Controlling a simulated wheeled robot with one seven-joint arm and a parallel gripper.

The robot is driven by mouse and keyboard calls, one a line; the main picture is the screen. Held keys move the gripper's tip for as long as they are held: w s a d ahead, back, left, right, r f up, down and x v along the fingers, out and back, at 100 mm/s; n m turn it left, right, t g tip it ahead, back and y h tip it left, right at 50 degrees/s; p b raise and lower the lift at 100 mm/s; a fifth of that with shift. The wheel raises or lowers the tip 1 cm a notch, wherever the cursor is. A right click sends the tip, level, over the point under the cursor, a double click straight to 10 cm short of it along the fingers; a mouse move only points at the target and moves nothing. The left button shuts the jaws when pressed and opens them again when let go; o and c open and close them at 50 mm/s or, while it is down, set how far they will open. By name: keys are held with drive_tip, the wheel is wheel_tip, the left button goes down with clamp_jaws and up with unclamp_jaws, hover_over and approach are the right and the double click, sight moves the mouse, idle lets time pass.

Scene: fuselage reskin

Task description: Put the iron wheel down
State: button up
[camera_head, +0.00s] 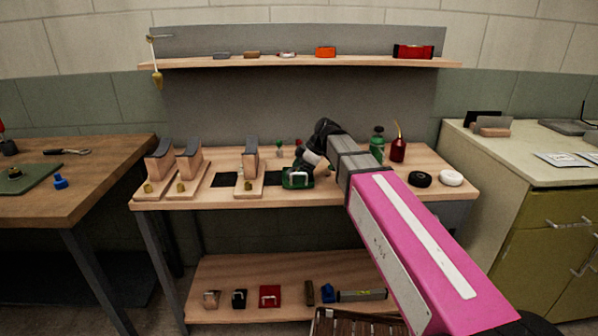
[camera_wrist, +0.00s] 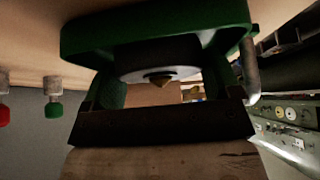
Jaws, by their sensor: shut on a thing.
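My gripper (camera_head: 308,158) is above the middle of the workbench, just over a green-framed thing (camera_head: 297,183) with a pale loop on its front. I take the part held in the jaws to be the iron wheel. In the upside-down wrist view, the green frame (camera_wrist: 155,35) is at the top, against the wooden bench surface. A pale disc with a brass-coloured point (camera_wrist: 160,75) shows inside it. A dark bar (camera_wrist: 160,125) and a wooden block (camera_wrist: 165,163) fill the lower middle. My arm hides part of the bench. I cannot tell whether the held part touches the frame.
Several wooden stands (camera_head: 190,163) are on the bench's left. A green bottle (camera_head: 377,145), a red oil can (camera_head: 398,150), a black disc (camera_head: 420,180) and a white disc (camera_head: 451,178) are on its right. Small red and green-topped pegs (camera_wrist: 53,97) stand near the frame.

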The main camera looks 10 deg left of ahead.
drive_tip(key=shift+f, duration=0.1)
drive_tip(key=o, duration=1)
drive_tip(key=shift+o, duration=0.2)
drive_tip(key=v, duration=1.2)
